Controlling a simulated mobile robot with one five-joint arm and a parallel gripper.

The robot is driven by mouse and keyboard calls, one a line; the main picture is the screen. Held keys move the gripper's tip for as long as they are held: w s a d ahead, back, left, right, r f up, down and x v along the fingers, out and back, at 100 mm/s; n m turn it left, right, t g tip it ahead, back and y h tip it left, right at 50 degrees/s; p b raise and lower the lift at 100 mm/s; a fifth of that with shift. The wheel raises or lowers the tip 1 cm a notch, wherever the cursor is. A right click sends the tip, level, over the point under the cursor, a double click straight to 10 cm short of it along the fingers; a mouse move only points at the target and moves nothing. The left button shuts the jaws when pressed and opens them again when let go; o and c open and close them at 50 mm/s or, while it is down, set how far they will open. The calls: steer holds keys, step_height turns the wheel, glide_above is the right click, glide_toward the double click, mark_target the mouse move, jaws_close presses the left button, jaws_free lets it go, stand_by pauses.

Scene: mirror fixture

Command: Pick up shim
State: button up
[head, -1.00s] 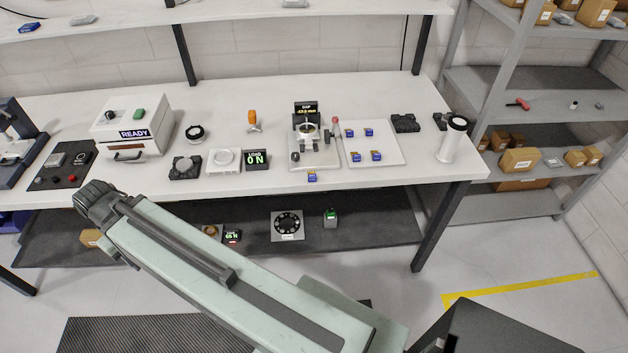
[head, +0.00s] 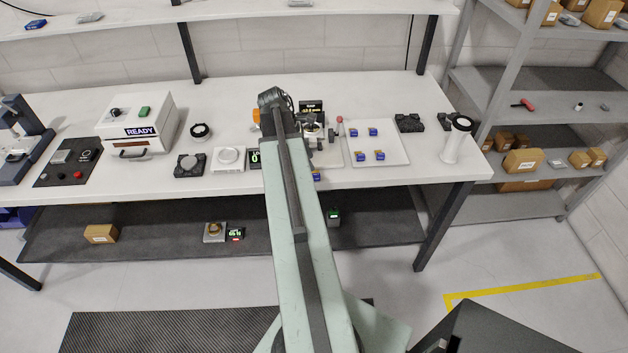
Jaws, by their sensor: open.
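Several small blue-and-yellow pieces, possibly the shims, are in the head view. Some lie on a white tray (head: 393,142), among them a back-left piece (head: 353,132) and a front-right piece (head: 379,155). Another blue-and-yellow piece (head: 317,176) lies at the bench's front edge, partly hidden by my arm. The fixture (head: 328,158) with a black display (head: 312,107) stands left of the tray, its left side behind my arm. My arm reaches up over the bench just left of the fixture. Its dark far joint shows, but I cannot make out my gripper's jaws.
Left on the white bench (head: 75,112) are a box marked READY (head: 138,123), a dark block (head: 190,165) and a scale (head: 228,159), its readout partly covered. Black blocks (head: 408,123) and a white cylinder stand (head: 457,142) are at right. A grey shelf (head: 545,82) stands beyond.

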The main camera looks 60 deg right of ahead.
mark_target(316, 175)
steer(key=b+x, duration=0.4)
steer(key=x, duration=0.1)
steer(key=b+x, duration=0.2)
steer(key=shift+w+a+f, duration=0.1)
steer(key=shift+w+f, duration=0.1)
steer(key=shift+f, duration=0.2)
steer(key=shift+r, duration=0.2)
jaws_close()
